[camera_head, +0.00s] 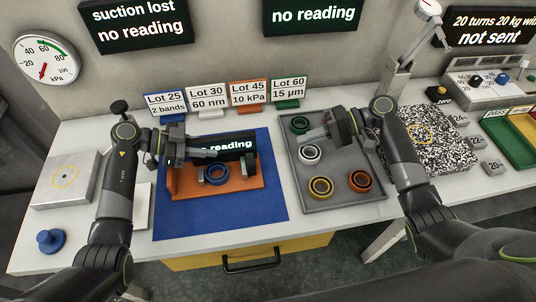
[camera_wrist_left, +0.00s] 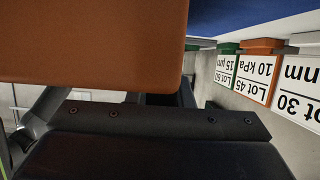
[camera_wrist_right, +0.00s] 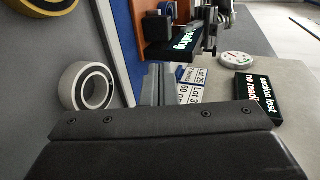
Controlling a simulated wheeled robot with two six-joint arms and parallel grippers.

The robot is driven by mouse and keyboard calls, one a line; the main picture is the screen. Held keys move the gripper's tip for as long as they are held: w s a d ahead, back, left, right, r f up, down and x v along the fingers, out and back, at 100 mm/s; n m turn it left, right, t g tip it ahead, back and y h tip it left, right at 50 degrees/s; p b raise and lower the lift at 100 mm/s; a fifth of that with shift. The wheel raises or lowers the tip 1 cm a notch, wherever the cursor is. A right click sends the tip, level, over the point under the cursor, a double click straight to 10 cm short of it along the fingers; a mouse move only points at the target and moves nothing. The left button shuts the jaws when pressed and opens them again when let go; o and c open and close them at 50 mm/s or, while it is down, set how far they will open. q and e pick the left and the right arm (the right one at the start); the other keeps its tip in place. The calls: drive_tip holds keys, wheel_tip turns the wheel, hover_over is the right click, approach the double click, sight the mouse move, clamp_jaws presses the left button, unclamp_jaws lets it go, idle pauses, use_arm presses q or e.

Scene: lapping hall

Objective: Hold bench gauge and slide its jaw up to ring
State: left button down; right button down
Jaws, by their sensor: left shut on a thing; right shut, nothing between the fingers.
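The bench gauge has an orange base (camera_head: 218,190) and a dark display showing "no reading", partly cut off by my left gripper. It stands on the blue mat (camera_head: 268,190). A blue-rimmed ring (camera_head: 217,174) sits on it between grey jaws, with the right jaw (camera_head: 248,165) apart from the ring. My left gripper (camera_head: 203,153) is shut on the gauge at its left side; the orange base (camera_wrist_left: 90,40) fills much of the left wrist view, hiding the contact. My right gripper (camera_head: 312,135) is shut and empty above the grey tray, right of the gauge, which shows in the right wrist view (camera_wrist_right: 183,35).
The grey tray (camera_head: 292,178) holds several rings: green, white, yellow (camera_head: 320,187) and orange (camera_head: 360,181). Lot signs (camera_head: 208,97) stand behind the mat. A speckled plate (camera_head: 440,135) lies right of the tray, a metal block (camera_head: 62,182) at left. The front of the mat is clear.

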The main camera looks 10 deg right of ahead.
sight(251, 158)
drive_tip(key=shift+s+a+f+y, duration=0.4)
drive_tip(key=shift+s+a, duration=0.1)
drive_tip(key=shift+a, duration=0.25)
drive_tip(key=x, duration=0.9)
drive_tip(key=shift+a+f, duration=0.15)
drive_tip(key=shift+a, duration=0.1)
drive_tip(key=shift+a, duration=0.1)
drive_tip(key=shift+a, duration=1.8)
drive_tip(key=shift+d, duration=0.1)
